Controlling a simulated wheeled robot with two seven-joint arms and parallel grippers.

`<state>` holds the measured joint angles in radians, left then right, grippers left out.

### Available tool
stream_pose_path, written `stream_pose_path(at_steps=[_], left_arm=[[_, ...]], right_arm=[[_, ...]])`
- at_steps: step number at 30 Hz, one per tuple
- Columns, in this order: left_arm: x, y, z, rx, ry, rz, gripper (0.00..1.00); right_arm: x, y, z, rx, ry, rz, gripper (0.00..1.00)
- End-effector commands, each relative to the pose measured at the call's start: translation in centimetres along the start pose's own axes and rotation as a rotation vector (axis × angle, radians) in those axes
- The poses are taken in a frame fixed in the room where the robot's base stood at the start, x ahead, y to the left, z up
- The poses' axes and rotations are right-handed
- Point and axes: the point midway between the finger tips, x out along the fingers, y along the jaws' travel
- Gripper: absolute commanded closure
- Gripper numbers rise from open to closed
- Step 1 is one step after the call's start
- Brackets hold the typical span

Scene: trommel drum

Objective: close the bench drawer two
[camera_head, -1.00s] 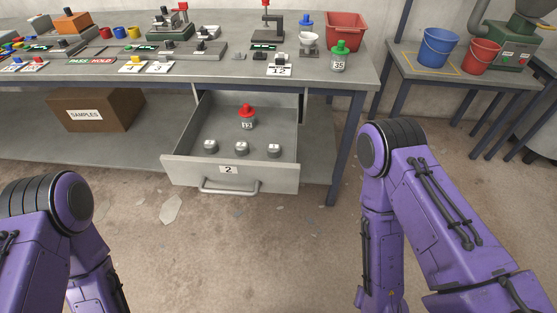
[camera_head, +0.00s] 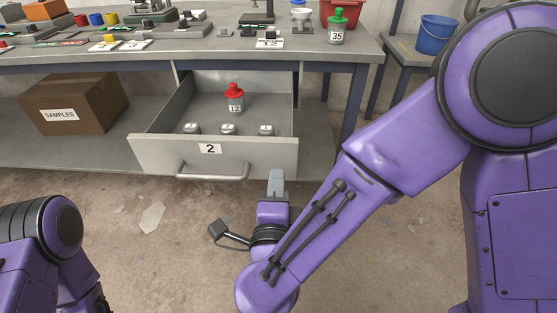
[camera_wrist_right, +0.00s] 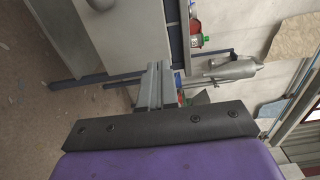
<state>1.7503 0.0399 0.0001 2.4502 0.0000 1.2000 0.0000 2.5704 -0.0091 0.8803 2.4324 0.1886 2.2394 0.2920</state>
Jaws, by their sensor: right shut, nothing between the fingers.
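Bench drawer two (camera_head: 265,157) is pulled open below the bench, with a label "2" and a bar handle (camera_head: 212,176) on its front. Inside it stand a red-capped bottle (camera_head: 235,98) marked 12 and several small metal weights (camera_head: 228,129). My right gripper (camera_head: 275,182) is shut and empty, just in front of the right part of the drawer front; whether it touches cannot be told. In the right wrist view the shut fingers (camera_wrist_right: 152,88) point past the grey drawer front (camera_wrist_right: 122,35). Of my left arm only links show at the lower left; its gripper is out of view.
The bench top (camera_head: 345,58) carries a green-capped bottle (camera_head: 338,26) marked 35, trays and cards. A "SAMPLES" box (camera_head: 75,102) sits on the lower shelf left of the drawer. A blue bucket (camera_head: 436,35) stands on a side table at right.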

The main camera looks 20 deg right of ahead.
Motion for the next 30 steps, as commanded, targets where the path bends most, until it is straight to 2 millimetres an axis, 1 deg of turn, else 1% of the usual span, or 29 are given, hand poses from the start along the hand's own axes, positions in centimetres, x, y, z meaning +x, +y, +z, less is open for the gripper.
stream_pose_path(at_steps=[1,6,9,12,15,26,30], left_arm=[[0.3,0.0,0.1,0.000,0.000,0.000,0.58],[0.8,0.1,0.3,0.000,0.000,0.000,0.58],[1.0,0.1,0.4,0.000,0.000,0.000,0.58],[1.1,0.1,0.5,0.000,0.000,0.000,0.58],[1.1,0.1,0.5,0.000,0.000,0.000,0.58],[1.1,0.1,0.5,0.000,0.000,0.000,0.58],[1.0,0.1,0.4,0.000,0.000,0.000,0.58]], right_arm=[[1.2,0.2,-0.1,0.002,0.005,0.002,1.00],[4.6,0.2,-0.1,0.001,0.003,0.001,1.00],[6.0,0.2,-0.1,-0.001,0.002,0.002,1.00],[6.9,0.1,0.0,0.000,0.001,0.001,1.00],[7.3,0.1,0.0,-0.002,0.000,0.001,1.00],[7.4,0.1,0.0,-0.003,0.000,0.001,1.00],[8.2,0.0,-0.1,-0.001,0.002,0.001,1.00]])
